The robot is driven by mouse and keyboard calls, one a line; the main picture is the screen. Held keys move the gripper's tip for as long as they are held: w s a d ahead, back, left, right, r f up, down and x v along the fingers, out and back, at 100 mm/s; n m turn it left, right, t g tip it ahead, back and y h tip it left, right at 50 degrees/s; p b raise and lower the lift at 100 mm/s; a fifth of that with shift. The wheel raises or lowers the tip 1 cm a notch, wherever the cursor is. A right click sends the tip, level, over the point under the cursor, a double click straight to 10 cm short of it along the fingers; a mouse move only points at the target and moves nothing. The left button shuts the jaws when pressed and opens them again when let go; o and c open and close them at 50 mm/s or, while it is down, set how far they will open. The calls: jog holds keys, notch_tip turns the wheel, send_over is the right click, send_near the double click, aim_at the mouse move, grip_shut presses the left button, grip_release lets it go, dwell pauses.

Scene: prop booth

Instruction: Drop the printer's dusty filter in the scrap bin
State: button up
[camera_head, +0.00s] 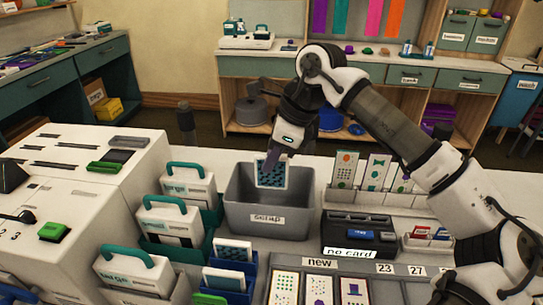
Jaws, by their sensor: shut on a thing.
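My gripper (274,156) is shut on a filter (271,174), a flat panel with a white frame and a dark, speckled blue face. The fingers hold it by its top edge, roughly upright. The grey scrap bin (292,219), with a label on its front, stands on the table below. The filter appears over the bin's opening, with its lower edge in front of the bin's inner back wall. I cannot tell how deep it hangs. The white printer (75,165) is at the left, with dark slots and green parts on top.
White cartridges with teal handles (170,222) stand left of the bin. Similar white-framed panels (232,249) sit in blue holders in front. A dark card device (358,236) and a rack of patterned cards (345,170) are right of the bin. A "new" card tray (320,268) lies in front.

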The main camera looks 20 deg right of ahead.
jog(key=o, duration=0.8)
jog(key=shift+c, duration=0.2)
jog(key=b+v, duration=0.1)
jog(key=v, duration=1.3)
jog(key=shift+f, duration=0.15)
